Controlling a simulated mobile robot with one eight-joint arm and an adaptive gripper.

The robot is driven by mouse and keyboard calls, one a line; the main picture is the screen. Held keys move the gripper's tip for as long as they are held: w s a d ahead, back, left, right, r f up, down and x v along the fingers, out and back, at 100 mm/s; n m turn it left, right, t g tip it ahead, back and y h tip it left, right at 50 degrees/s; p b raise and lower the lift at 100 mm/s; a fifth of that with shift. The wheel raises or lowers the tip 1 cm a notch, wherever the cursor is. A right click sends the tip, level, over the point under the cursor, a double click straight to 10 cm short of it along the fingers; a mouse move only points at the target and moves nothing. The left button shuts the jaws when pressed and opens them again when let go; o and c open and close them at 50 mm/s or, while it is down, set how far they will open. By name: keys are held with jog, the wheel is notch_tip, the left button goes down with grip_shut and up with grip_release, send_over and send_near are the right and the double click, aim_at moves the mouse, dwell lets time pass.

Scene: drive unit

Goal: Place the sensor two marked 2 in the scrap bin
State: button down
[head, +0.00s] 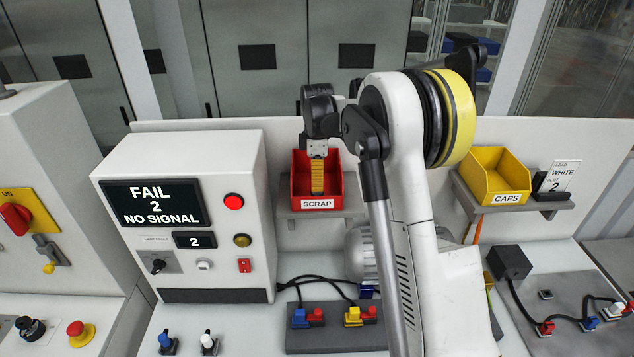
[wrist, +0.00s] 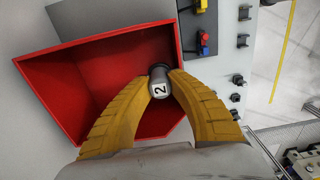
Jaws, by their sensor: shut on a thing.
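My gripper (wrist: 160,88) is shut on sensor two (wrist: 159,76), a small dark cylinder with a white face marked 2, held between the yellow fingertips. The scrap bin (wrist: 55,85) is a red open box. In the wrist view the sensor shows against the bin's opening, near its right edge. In the head view the scrap bin (head: 336,188) sits on a small shelf, labelled SCRAP, and my gripper (head: 318,190) points down over it. The sensor cannot be made out in the head view. How deep it hangs relative to the rim is hard to tell.
A test box with a screen (head: 153,203) reading FAIL 2 NO SIGNAL stands left of the bin. A yellow CAPS bin (head: 497,178) sits on a shelf to the right. Below the scrap bin is a plate with coloured connectors (head: 335,338) and black cables.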

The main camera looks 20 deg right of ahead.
jog(key=c, duration=1.3)
grip_release()
jog(key=shift+f, duration=0.1)
notch_tip(320, 180, up, 12)
jog(key=b, duration=0.1)
jog(key=s+a+r+m+t, duration=0.2)
jog(key=s+a+r+m, duration=0.15)
jog(key=s, duration=0.35)
jog(key=s+a+f+m+t, duration=0.1)
jog(key=s+a+f+m, duration=0.1)
jog(key=s, duration=0.6)
jog(key=s+a+f+m+t, duration=0.2)
jog(key=s+a+f+m, duration=0.1)
jog(key=s, duration=0.5)
jog(key=s+a+f+m+t, duration=0.2)
jog(key=s+a+m, duration=0.2)
jog(key=s, duration=0.5)
jog(key=shift+a+f+m, duration=0.3)
jog(key=shift+m, duration=0.15)
